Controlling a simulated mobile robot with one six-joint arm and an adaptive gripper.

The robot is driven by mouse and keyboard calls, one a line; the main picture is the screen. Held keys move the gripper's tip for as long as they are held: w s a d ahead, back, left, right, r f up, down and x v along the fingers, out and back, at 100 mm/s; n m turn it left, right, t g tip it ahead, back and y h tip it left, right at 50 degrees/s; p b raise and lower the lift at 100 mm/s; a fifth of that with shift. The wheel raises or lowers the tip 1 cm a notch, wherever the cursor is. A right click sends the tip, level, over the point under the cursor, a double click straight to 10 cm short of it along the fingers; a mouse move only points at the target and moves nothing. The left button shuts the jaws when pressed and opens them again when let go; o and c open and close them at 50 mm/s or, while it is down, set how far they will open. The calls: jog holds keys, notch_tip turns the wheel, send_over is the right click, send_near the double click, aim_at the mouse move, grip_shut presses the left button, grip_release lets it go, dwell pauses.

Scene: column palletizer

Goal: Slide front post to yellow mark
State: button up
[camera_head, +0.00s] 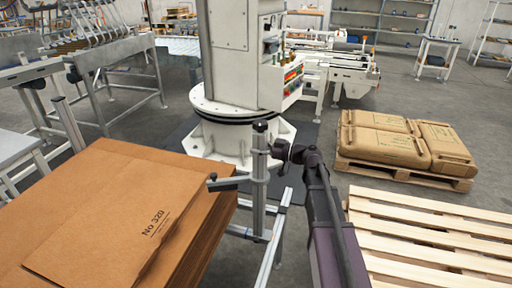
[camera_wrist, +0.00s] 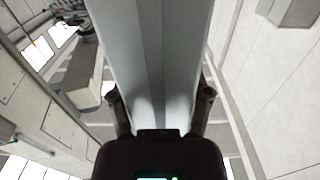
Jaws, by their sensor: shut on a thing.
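The front post (camera_head: 259,190) is a grey upright metal profile with a dark cap, standing on a low rail frame (camera_head: 270,250) beside the cardboard stack. A short side arm (camera_head: 222,182) sticks out from it to the left, over the cardboard. My gripper (camera_head: 280,150) is at the upper part of the post, from the right. In the wrist view the post (camera_wrist: 160,50) fills the middle, with a dark finger of my gripper (camera_wrist: 160,105) on each side. My gripper is shut on the post. I cannot make out a yellow mark in either view.
A stack of brown cardboard sheets (camera_head: 110,205) lies close on the left. The white palletizer column (camera_head: 238,60) stands behind the post. An empty wooden pallet (camera_head: 430,240) is at front right, and a pallet with brown sacks (camera_head: 400,140) is behind it.

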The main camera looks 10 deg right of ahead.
jog(key=shift+d, duration=0.15)
jog(key=o, duration=1.4)
jog(key=shift+d, duration=0.1)
jog(key=shift+c, duration=0.2)
jog(key=shift+a, duration=0.2)
jog(key=shift+s+d, duration=0.1)
jog(key=shift+d, duration=0.05)
jog(key=v, duration=1.1)
jog(key=shift+s+d, duration=0.15)
jog(key=shift+d, duration=0.2)
